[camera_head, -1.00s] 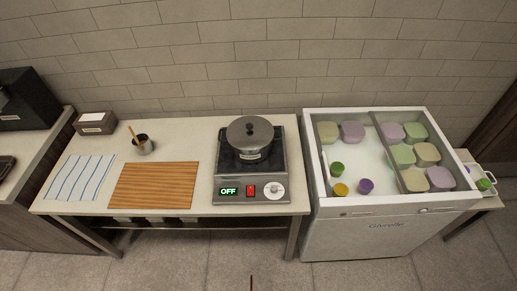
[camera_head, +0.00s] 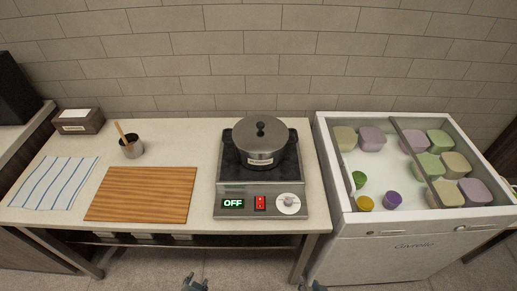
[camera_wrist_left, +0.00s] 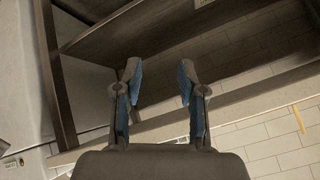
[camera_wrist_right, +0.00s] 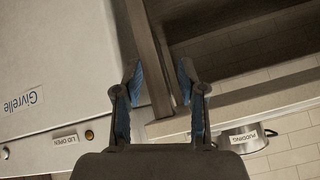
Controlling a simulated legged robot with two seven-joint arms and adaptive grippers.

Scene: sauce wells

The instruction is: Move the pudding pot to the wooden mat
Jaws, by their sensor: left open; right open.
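The pudding pot (camera_head: 259,146) is a grey lidded pot with a dark knob and a front label. It stands on the burner (camera_head: 228,187), whose display reads OFF. In the right wrist view the pot (camera_wrist_right: 246,143) shows its PUDDING label. The wooden mat (camera_head: 142,194) lies bare on the table, left of the burner. My left gripper (camera_head: 195,282) is at the bottom of the head view, below the table's front edge, open and empty. My right gripper (camera_head: 312,286) is also at the bottom, to the right, open and empty. Both wrist views show spread fingers.
A striped cloth (camera_head: 53,183) lies left of the mat. A freezer (camera_head: 410,237) with several coloured tubs adjoins the table's right side.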

